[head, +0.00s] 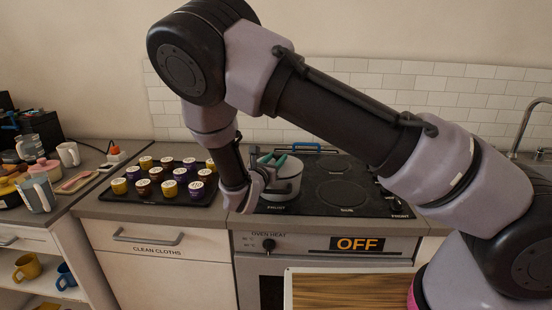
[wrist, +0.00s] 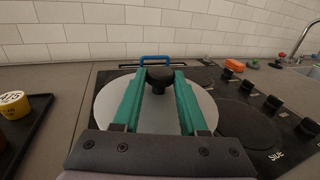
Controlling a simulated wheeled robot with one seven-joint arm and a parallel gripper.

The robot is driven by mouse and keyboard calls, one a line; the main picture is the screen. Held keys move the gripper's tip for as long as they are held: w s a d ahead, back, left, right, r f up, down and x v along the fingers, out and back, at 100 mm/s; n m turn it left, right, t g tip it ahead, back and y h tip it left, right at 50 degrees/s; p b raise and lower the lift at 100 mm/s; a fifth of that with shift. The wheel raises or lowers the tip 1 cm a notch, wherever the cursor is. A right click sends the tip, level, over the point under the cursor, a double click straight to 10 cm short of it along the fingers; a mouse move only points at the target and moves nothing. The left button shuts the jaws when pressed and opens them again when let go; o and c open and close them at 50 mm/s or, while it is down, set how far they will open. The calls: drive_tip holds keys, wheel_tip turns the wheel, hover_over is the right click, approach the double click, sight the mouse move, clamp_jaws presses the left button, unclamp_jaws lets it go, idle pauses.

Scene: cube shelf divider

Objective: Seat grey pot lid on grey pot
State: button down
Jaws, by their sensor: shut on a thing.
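The grey pot lid (wrist: 165,118) is a round pale disc with a black knob (wrist: 159,77) in the wrist view. My gripper (wrist: 153,82) has its two green fingers closed on either side of that knob. In the head view my gripper (head: 270,160) is over the left part of the stove, at the top of the grey pot (head: 291,187), partly hidden by my wrist. The lid hides the pot in the wrist view. I cannot tell whether the lid touches the pot's rim.
The black stove top (head: 343,172) has free burners to the right and knobs (wrist: 272,102) along its right side. A black tray (head: 150,197) of several yellow and purple tubs is to the left. A blue-handled item (head: 305,150) lies behind the pot.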

drive_tip(key=shift+f, duration=0.6)
drive_tip(key=c, duration=0.8)
unclamp_jaws()
drive_tip(key=shift+o, duration=0.2)
drive_tip(key=o, duration=0.6)
drive_tip(key=shift+c, duration=0.2)
drive_tip(key=shift+s, duration=0.1)
drive_tip(key=v, duration=0.8)
drive_tip(key=shift+r, duration=0.1)
